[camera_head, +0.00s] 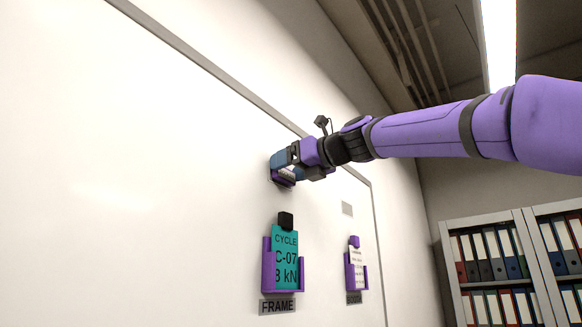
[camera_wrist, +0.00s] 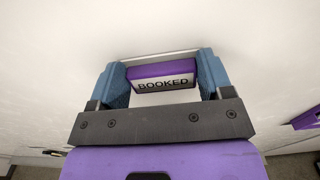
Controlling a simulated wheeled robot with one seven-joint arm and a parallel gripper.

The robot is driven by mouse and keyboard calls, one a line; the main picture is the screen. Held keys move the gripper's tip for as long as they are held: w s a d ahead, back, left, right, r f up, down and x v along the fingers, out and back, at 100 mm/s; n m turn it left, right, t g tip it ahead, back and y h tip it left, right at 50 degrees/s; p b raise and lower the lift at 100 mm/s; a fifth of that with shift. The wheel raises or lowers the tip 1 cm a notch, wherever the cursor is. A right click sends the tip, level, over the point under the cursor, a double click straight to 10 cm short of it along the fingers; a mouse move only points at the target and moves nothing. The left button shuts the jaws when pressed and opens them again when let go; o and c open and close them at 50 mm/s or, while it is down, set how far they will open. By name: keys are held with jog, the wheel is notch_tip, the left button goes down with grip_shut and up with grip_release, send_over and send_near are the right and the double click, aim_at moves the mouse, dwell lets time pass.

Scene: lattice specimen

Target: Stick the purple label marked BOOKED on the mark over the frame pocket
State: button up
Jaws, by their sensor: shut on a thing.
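My gripper (camera_head: 283,170) is at the white board, above the frame pocket (camera_head: 268,272). It is shut on the purple label, whose edge (camera_head: 284,180) shows under the fingers. In the wrist view the label (camera_wrist: 163,71) sits between the two blue fingers of my gripper (camera_wrist: 163,78), with BOOKED reading upright on its white face. The label is close to the board; I cannot tell whether it touches. The frame pocket is purple and holds a teal card (camera_head: 285,255) with a black top. A FRAME plate (camera_head: 278,306) is below it. No mark shows over this pocket; my gripper covers that area.
Shelves of binders (camera_head: 495,255) stand at far right. The board (camera_head: 130,170) left of my gripper is clear.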

jog(key=o, duration=0.9)
jog(key=shift+a, duration=0.1)
jog(key=shift+v, duration=2.55)
jog(key=v, duration=1)
jog(key=shift+s+d, duration=0.2)
jog(key=shift+d, duration=0.1)
